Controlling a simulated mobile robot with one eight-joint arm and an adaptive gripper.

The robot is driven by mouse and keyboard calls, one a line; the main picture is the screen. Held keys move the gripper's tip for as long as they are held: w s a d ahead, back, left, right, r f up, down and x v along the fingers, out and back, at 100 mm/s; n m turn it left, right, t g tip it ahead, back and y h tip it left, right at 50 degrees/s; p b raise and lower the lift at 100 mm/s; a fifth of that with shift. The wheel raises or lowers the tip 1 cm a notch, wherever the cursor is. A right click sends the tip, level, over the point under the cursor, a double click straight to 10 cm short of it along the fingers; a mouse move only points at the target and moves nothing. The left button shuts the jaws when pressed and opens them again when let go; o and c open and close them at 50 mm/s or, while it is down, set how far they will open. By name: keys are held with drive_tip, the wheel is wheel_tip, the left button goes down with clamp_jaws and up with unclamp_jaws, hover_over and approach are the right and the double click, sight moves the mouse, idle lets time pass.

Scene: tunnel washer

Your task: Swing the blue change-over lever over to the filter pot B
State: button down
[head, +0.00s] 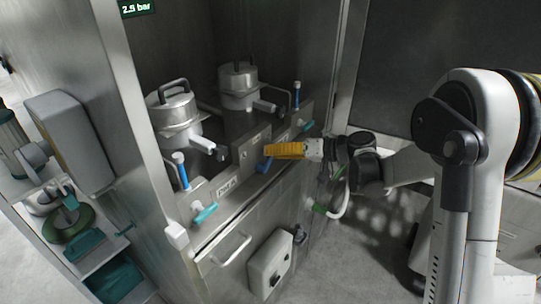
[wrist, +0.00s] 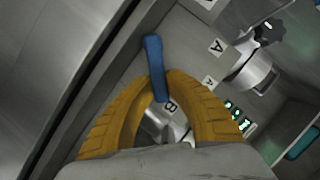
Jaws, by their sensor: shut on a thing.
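The blue change-over lever (head: 263,165) is on the front of the steel panel, below and between the two pots; its tip shows beneath my gripper. In the wrist view the blue lever (wrist: 153,60) stands between the two yellow fingers, its free end past the fingertips. My gripper (head: 268,152) is shut on it. Small tags A (wrist: 209,82) and B (wrist: 170,106) sit near the lever, B between the fingers. The lever's pivot is mostly hidden. Two lidded metal filter pots, a left one (head: 172,112) and a right one (head: 238,84), stand behind; I cannot tell which is B.
A teal handle (head: 205,214) is at the panel's left and another (head: 306,126) at its right. A grey box (head: 270,262) projects below. A cabinet wall (head: 110,90) bounds the left.

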drive_tip(key=shift+w+d+f+m+b, duration=0.15)
drive_tip(key=shift+w+f+m+b, duration=0.1)
drive_tip(key=shift+f+m+b, duration=0.35)
drive_tip(key=shift+r+y, duration=0.2)
drive_tip(key=shift+y, duration=0.1)
drive_tip(key=c, duration=1.3)
unclamp_jaws()
drive_tip(key=shift+c, duration=0.2)
drive_tip(key=shift+d, duration=0.1)
drive_tip(key=v, duration=1.1)
drive_tip(key=shift+d+r, duration=0.2)
drive_tip(key=shift+d, duration=0.2)
